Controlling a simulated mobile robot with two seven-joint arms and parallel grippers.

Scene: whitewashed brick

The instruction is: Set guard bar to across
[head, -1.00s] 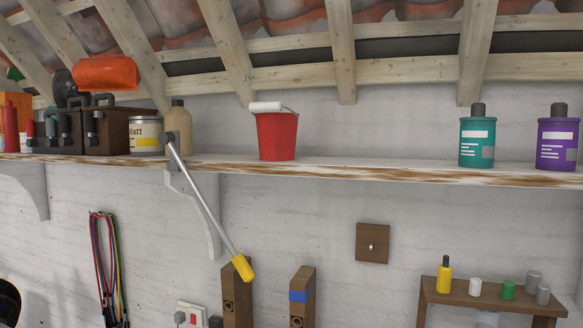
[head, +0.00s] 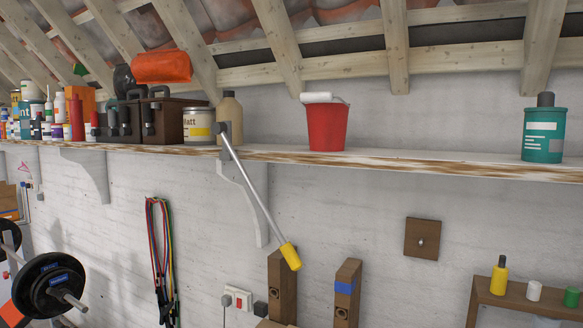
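The guard bar (head: 253,190) is a thin grey metal bar with a yellow grip (head: 290,256) at its lower end. Its upper end is joined to a dark pivot (head: 223,131) at the shelf's front edge. The bar hangs slanting down and to the right, in front of the wall. Neither gripper is in view.
A long shelf (head: 400,163) carries a red bucket (head: 327,127), a teal bottle (head: 543,136), tins and boxes. Coloured cords (head: 160,245) hang on the wall. A barbell (head: 55,287) stands at lower left. A small wooden table (head: 500,298) with small containers is at lower right.

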